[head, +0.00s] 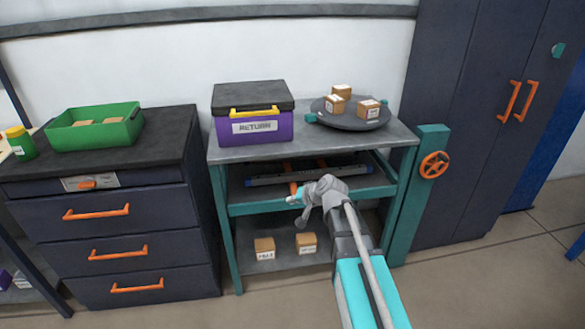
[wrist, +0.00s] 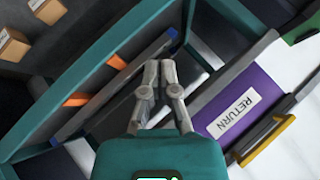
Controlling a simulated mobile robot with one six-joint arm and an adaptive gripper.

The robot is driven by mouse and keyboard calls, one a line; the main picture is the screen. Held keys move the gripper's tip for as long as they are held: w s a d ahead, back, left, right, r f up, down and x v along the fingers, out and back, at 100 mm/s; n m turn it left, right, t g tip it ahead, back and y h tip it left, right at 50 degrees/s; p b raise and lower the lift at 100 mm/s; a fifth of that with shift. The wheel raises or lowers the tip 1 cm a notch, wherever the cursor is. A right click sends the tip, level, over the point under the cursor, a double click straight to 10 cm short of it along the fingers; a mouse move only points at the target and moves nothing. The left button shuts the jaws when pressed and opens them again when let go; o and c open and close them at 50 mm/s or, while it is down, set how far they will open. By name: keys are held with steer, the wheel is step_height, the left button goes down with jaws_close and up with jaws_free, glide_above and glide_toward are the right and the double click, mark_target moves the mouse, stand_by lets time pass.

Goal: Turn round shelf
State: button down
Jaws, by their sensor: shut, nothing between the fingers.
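The round shelf (head: 345,120) is a dark grey disc on the grey bench top, at the right. My gripper (head: 303,222) is in front of the bench, below the top and apart from the disc. In the wrist view my gripper (wrist: 160,64) has its grey fingers together with nothing between them. The round shelf does not show in the wrist view.
A purple RETURN box (head: 255,125) stands left of the disc; it also shows in the wrist view (wrist: 228,112). Two cartons (head: 264,248) sit on the low shelf. A teal post with an orange wheel (head: 434,165) and a dark cabinet (head: 465,120) stand right.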

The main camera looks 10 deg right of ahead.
steer(key=s+d+f+n+g+h, duration=0.1)
steer(key=s+d+f+g+h, duration=0.1)
steer(key=s, duration=0.4)
steer(key=s+d+f+g+h, duration=0.2)
steer(key=s+d+g, duration=0.1)
steer(key=s, duration=0.4)
steer(key=s+d+f+n+g+h, duration=0.1)
steer(key=s+d+f+g+h, duration=0.1)
steer(key=s+d, duration=0.2)
steer(key=s, duration=0.3)
steer(key=shift+f+n+h, duration=0.3)
steer(key=shift+h, duration=0.1)
steer(key=shift+s+d, duration=0.1)
steer(key=shift+s, duration=0.05)
